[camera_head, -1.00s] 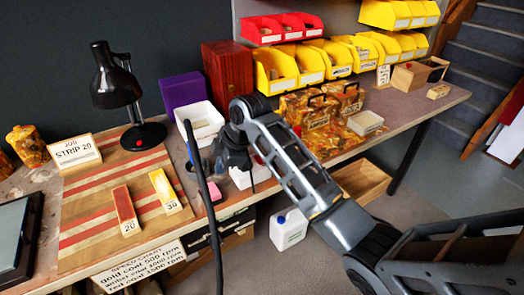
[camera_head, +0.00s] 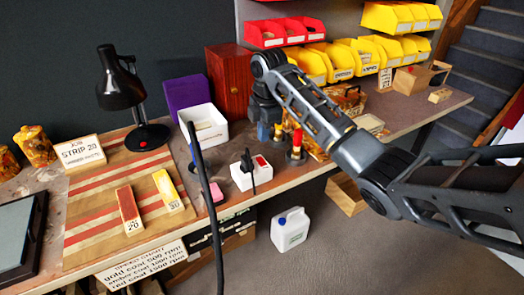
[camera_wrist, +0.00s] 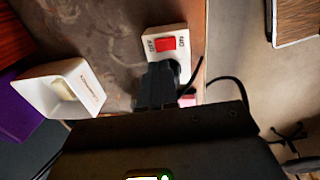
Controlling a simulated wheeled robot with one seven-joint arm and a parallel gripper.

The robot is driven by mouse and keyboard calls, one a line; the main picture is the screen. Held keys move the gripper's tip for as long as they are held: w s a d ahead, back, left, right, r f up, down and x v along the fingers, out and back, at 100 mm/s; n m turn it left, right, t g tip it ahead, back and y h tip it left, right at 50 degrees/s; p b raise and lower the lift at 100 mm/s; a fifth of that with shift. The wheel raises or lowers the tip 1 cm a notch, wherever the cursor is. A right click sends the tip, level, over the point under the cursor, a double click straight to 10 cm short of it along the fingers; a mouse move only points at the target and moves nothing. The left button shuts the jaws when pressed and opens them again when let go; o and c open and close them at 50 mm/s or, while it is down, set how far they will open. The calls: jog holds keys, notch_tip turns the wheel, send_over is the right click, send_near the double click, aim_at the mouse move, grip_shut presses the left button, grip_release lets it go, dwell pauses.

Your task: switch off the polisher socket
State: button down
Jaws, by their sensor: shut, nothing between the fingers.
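The socket (camera_head: 239,181) is a white block near the bench's front edge in the head view, with a black plug (camera_head: 247,158) and cord in it. Its red switch (camera_head: 262,162) faces up. In the wrist view the socket (camera_wrist: 183,31) has its red switch (camera_wrist: 166,44) between the words OFF on the left and ON on the right; I cannot tell which side is pressed. My gripper (camera_wrist: 158,84) is shut and empty, its tips showing just below the switch in that view and partly hiding the plug. In the head view my gripper is above and behind the socket, apart from it.
A dark upright bar (camera_head: 203,180) crosses the view.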

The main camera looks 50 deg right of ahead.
aim_at(261, 158)
jog(key=f, duration=0.5)
jog(key=w+f, duration=0.1)
jog(key=f, duration=0.2)
jog(key=shift+d+p, duration=0.15)
jog(key=shift+p, duration=0.15)
